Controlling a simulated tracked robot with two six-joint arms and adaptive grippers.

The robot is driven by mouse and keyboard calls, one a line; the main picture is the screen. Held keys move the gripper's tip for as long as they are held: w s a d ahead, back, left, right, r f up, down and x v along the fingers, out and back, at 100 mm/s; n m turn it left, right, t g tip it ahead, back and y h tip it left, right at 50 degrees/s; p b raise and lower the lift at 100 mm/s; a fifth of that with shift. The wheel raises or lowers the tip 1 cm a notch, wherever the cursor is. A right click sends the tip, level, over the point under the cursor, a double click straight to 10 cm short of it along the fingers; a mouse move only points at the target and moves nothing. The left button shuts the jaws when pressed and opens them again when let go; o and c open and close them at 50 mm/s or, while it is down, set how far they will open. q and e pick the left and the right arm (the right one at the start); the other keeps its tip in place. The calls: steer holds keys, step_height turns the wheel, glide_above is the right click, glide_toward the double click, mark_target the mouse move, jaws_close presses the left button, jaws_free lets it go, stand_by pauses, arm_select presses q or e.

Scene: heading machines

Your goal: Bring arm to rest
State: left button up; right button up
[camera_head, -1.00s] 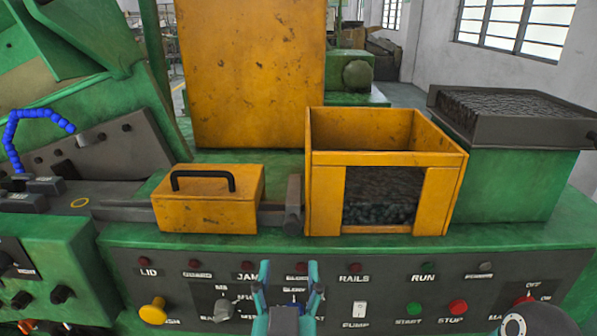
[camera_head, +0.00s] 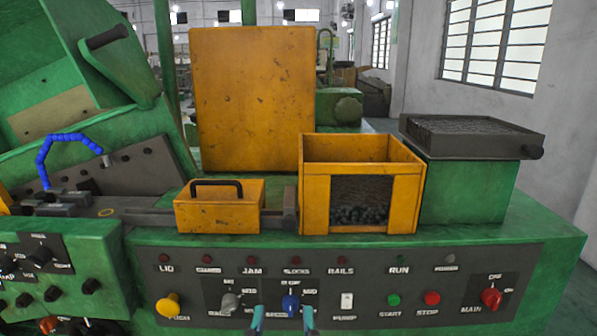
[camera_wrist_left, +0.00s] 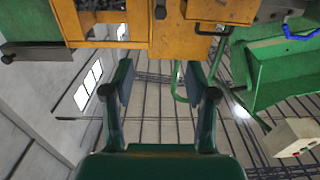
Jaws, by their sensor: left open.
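My left gripper (camera_head: 282,320) shows at the bottom middle of the head view, in front of the control panel (camera_head: 340,258). Only its two teal finger ends are in the picture, spread apart with nothing between them. In the left wrist view the same gripper (camera_wrist_left: 158,85) is open and empty, its fingers pointing toward a yellow part of the machine at the top. My right gripper is not in view.
The panel carries a yellow push button (camera_head: 168,305), a blue knob (camera_head: 291,303) and a red main switch (camera_head: 491,297). Above it stand a yellow open bin (camera_head: 312,200), a yellow handled box (camera_head: 220,216) and a dark tray (camera_head: 470,138).

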arm_select(q)
steer(key=w+a+f+n+g+y, duration=0.1)
steer(key=w+a+f+g+y, duration=0.35)
steer(key=a+f, duration=0.8)
steer(key=w+a+f+g, duration=0.1)
steer(key=a+f, duration=0.2)
steer(key=f, duration=0.5)
steer(key=w+a+f+g, duration=0.2)
steer(key=a+f, duration=0.1)
steer(key=f, duration=0.6)
steer(key=s+f+g+h, duration=0.2)
steer(key=s+f, duration=0.2)
steer(key=f, duration=0.4)
steer(key=s+f+g+h, duration=0.25)
steer(key=s+f, duration=0.25)
steer(key=f, duration=0.3)
steer(key=s+d+f+n+g+h, duration=0.1)
steer(key=s+d+f+g+h, duration=0.3)
steer(key=s+d, duration=0.4)
steer(key=s+g, duration=0.1)
steer(key=s, duration=0.2)
steer(key=shift+d, duration=0.2)
